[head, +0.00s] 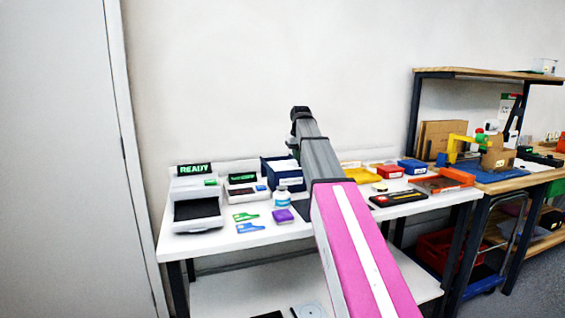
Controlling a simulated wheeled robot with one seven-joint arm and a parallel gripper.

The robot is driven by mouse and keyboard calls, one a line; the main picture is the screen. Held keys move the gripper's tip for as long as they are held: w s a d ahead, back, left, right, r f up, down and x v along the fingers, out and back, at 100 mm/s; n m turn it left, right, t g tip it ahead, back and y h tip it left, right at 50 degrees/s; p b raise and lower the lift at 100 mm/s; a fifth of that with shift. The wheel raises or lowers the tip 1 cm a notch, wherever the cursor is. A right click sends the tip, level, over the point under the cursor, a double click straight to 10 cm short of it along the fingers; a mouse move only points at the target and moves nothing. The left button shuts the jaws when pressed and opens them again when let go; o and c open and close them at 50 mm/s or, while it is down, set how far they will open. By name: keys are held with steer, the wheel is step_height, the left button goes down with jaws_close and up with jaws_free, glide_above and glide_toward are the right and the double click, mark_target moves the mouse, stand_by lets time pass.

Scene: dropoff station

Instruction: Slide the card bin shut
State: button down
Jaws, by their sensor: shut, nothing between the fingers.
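A white bin (196,225) with a dark inside stands at the left end of the white table, below a green-lit READY sign (194,169). It looks open toward the front; I cannot tell for certain that it is the card bin. A dark blue box (270,178) with white contents and a label stands to its right, partly behind my arm. My arm reaches up and away over the table, its dark wrist end above the blue box. My gripper's fingers are hidden behind the arm, and I see no contact with either bin.
Flat cards (250,228), a purple block (283,215) and a white bottle (282,196) lie or stand between the white bin and my arm. Right of my arm are a black device (398,198), red and blue boxes and an orange-framed tray (440,184). A wooden bench stands further right.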

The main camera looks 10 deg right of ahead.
steer(key=shift+w+r, duration=0.1)
steer(key=shift+r, duration=2.3)
